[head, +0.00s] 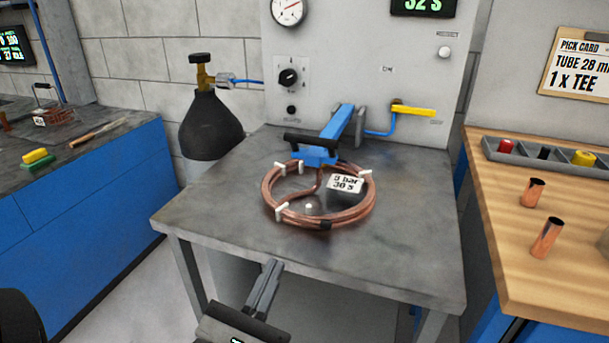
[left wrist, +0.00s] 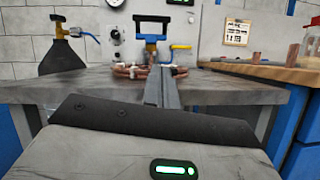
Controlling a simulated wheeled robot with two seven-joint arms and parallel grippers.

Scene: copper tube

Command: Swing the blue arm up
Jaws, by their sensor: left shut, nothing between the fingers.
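The blue arm (head: 337,125) has a black crossbar handle (head: 312,143) at its near end. In the head view it lies low, reaching from a grey bracket (head: 360,122) at the back of the steel table to above the copper coil (head: 272,206). The left wrist view shows the blue arm (left wrist: 151,46) and its black handle (left wrist: 153,18) from low in front. My left gripper (head: 273,268) is shut and empty at the table's front edge, apart from the handle. Its fingers (left wrist: 161,75) point toward the coil in the wrist view. My right gripper is not in view.
A sign reading "3 bar 30 s" (head: 345,184) stands at the coil. A yellow lever (head: 413,110) and gauge panel (head: 340,60) are behind. A black gas bottle (head: 210,128) is at left. A wooden bench (head: 495,190) stands right. The table's front is clear.

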